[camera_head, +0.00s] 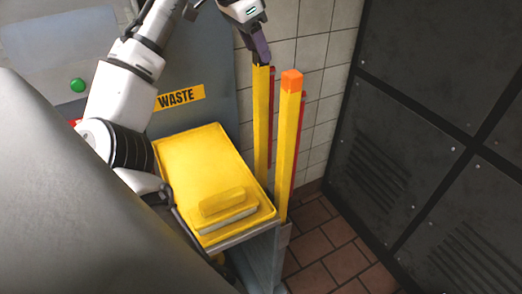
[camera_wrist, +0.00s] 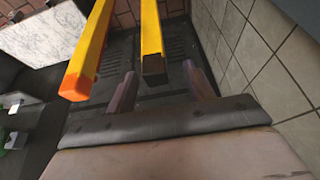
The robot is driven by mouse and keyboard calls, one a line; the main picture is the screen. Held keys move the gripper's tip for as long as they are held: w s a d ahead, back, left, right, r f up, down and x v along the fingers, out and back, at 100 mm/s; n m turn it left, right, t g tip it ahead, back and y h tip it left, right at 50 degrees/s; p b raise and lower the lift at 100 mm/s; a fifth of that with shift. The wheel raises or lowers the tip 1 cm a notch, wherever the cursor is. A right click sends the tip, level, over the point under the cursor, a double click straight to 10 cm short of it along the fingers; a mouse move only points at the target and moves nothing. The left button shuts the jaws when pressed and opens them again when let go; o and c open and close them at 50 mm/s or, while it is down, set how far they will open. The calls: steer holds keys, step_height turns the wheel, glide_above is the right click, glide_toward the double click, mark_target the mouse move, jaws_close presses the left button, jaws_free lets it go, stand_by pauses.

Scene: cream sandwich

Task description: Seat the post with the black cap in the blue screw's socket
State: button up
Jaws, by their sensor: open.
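The yellow post with the black cap (camera_head: 261,115) stands upright at the right edge of the waste unit. In the wrist view its black cap (camera_wrist: 154,67) faces me, between the two fingertips. My gripper (camera_head: 263,57) is open at the top of this post, one dark finger overlapping the cap in the head view. I cannot tell whether the fingers touch it. A second yellow post (camera_head: 287,145) with an orange cap stands just to the right and nearer the head camera. It also shows left of my fingers in the wrist view (camera_wrist: 88,48). I see no blue screw or socket.
A yellow tray (camera_head: 180,160) holding a yellow block (camera_head: 228,203) lies left of the posts. Red strips (camera_head: 302,125) run behind the posts. A tiled wall (camera_head: 318,55) is close behind, and dark panels (camera_head: 410,110) stand at right. Brown floor tiles (camera_head: 325,245) are clear.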

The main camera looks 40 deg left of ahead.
mark_target(261, 65)
steer(key=x, duration=0.2)
steer(key=s+p+x, duration=0.1)
steer(key=x, duration=0.1)
steer(key=shift+w+d+f, duration=0.1)
steer(key=shift+d+f, duration=0.1)
steer(key=shift+f, duration=0.1)
steer(key=shift+w+f, duration=0.15)
steer(key=shift+f, duration=0.2)
steer(key=shift+c, duration=0.3)
jaws_close()
steer(key=shift+r, duration=0.15)
stand_by(0.4)
